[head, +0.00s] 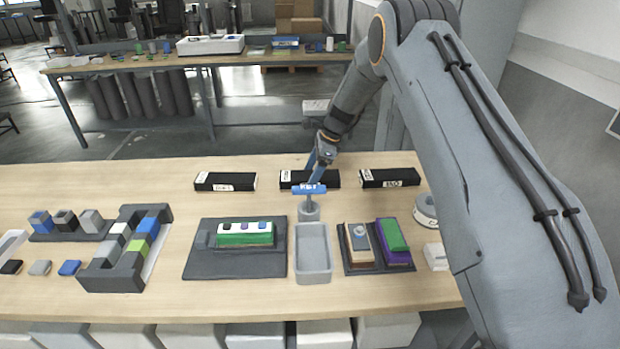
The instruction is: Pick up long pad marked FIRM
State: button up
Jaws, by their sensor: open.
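Three long black pads with white labels lie in a row along the back of the wooden table: a left pad (225,183), a middle pad (327,179) and a right pad (375,177). The lettering is too small for me to tell which one says FIRM. My gripper (314,174) points down over the middle pad, its blue fingers covering part of it. The jaws are open, with nothing visibly held. I cannot tell whether the fingers touch the pad.
A blue lettered block (309,189) on a grey post (309,211) stands just in front of the middle pad. A grey bin (313,278), a dark tray (203,262) and a second tray (377,269) sit nearer. Coloured blocks fill the left side.

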jog(key=shift+f, duration=0.3)
jog(key=shift+c, duration=0.3)
jog(key=c, duration=1.4)
jog(key=shift+w+a, duration=0.1)
jog(key=shift+c, duration=0.2)
jog(key=shift+r, duration=0.15)
